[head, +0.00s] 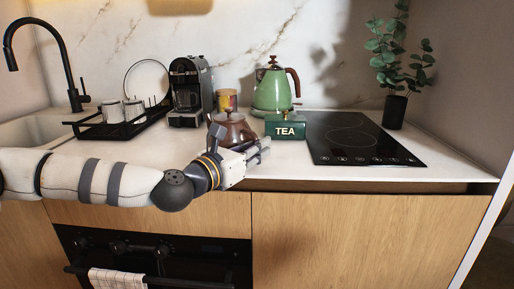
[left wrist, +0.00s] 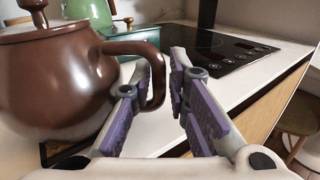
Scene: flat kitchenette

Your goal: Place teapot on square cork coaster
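The brown teapot (head: 231,131) stands on the white counter, upright, partly hidden behind my left gripper in the head view. In the left wrist view the teapot (left wrist: 55,80) fills the left side, and its curved handle (left wrist: 158,80) shows between my fingers. My left gripper (head: 264,148) is open at the counter's front edge, to the right of the teapot's body. In the left wrist view, the fingers of this gripper (left wrist: 165,72) are apart, one on each side of the handle. A dark edge shows under the teapot. I cannot make out the square cork coaster. My right gripper is not in view.
A green tea box (head: 285,128) and green kettle (head: 272,92) stand behind the gripper. The black cooktop (head: 358,138) is to the right, with a potted plant (head: 396,108) behind.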

